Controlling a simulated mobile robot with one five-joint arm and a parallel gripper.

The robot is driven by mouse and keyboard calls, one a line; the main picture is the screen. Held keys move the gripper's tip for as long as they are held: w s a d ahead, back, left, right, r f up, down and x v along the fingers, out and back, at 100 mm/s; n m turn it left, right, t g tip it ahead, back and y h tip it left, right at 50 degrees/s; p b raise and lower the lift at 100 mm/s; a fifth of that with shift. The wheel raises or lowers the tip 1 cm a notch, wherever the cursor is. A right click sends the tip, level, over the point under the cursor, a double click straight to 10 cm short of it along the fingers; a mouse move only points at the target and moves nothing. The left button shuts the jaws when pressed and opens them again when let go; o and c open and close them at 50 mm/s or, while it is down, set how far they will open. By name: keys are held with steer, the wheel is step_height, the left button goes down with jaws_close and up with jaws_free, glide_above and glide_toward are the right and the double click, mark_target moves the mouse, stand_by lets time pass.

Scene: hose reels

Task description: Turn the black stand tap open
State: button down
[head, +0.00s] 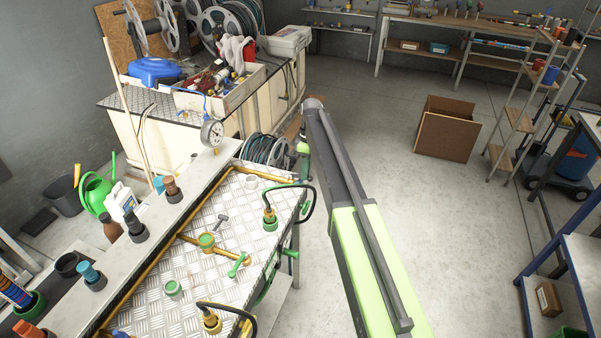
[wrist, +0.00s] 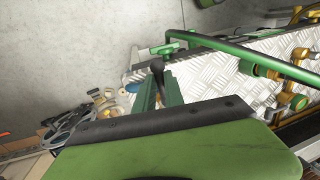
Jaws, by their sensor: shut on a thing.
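The black stand tap shows as a slim black handle with a rounded head (wrist: 157,67) in the wrist view. My gripper (wrist: 157,94) is shut on it, its green fingers on either side of the lower part. The tap's body and lower end are hidden by my fingers and the gripper housing. In the head view my gripper (head: 304,160) is at the far right corner of the metal-topped bench (head: 205,270), small and partly hidden by my arm. I cannot tell there how far the handle is turned.
A green T-shaped handle (wrist: 165,48) and a thick green pipe (wrist: 245,54) lie close to the gripper. Brass and green fittings (head: 207,242) and black hose loops (head: 312,205) crowd the bench. A hose reel (head: 262,150) is behind. Floor on the right is clear up to a brown box (head: 447,128).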

steer(key=shift+d, duration=0.5)
steer(key=c, duration=1.4)
jaws_free()
steer(key=shift+d, duration=0.1)
steer(key=shift+c, duration=0.2)
steer(key=shift+a+r, duration=0.15)
steer(key=shift+a, duration=0.25)
steer(key=p+v, duration=1.7)
steer(key=shift+s+r, duration=0.15)
steer(key=shift+r, duration=0.05)
steer(key=shift+f, duration=0.1)
